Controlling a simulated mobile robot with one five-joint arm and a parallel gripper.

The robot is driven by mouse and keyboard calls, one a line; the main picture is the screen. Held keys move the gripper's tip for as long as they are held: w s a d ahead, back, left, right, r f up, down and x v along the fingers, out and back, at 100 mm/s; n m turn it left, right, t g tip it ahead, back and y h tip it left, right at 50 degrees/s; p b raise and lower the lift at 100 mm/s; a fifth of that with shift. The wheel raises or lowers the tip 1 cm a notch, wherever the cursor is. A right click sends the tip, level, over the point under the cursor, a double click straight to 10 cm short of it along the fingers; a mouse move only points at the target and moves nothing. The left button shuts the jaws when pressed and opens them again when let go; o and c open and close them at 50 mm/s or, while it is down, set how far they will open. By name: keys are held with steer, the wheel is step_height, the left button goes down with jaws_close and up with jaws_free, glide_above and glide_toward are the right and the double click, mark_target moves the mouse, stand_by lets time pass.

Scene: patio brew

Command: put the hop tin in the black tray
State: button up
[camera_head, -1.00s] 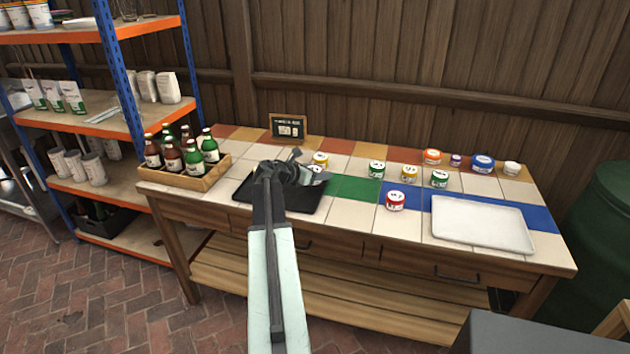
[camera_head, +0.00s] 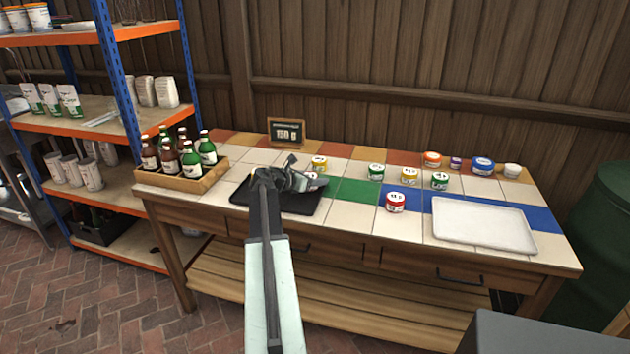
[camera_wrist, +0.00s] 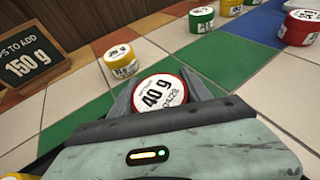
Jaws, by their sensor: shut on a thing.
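My gripper (camera_head: 312,183) is over the black tray (camera_head: 295,212) on the tiled table. In the wrist view its jaws (camera_wrist: 168,96) are shut on a red-rimmed hop tin (camera_wrist: 160,92) with a white lid reading 40 g. In the head view the held tin is mostly hidden by the gripper. My arm and gripper cover much of the tray's middle. I cannot tell whether the tin touches the tray floor. A yellow tin (camera_head: 319,162) stands just behind the tray, and it also shows ahead of the jaws in the wrist view (camera_wrist: 121,63).
A wooden crate of bottles (camera_head: 182,185) stands left of the tray. A board reading 150 g (camera_head: 287,132) is behind. Several coloured tins, including a red one (camera_head: 396,202), stand to the right. A white tray (camera_head: 484,226) lies at the right front.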

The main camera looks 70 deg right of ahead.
steer(key=shift+s+a+f+b, duration=0.15)
steer(key=shift+a+f+b, duration=0.2)
steer(key=shift+f, duration=0.4)
steer(key=o, duration=1.4)
steer(key=shift+c, duration=0.2)
steer(key=shift+r+p, duration=0.35)
steer(key=shift+d+r+y+p, duration=0.15)
steer(key=shift+r+y+p, duration=0.15)
steer(key=shift+r+p, duration=0.3)
steer(key=p+v, duration=0.1)
steer(key=v, duration=0.2)
steer(key=p+v, duration=0.1)
steer(key=v, duration=0.3)
steer(key=p+v, duration=0.2)
steer(key=v, duration=0.2)
steer(key=shift+w+a+f, duration=0.25)
steer(key=shift+w+f, duration=0.05)
steer(key=shift+f, duration=0.05)
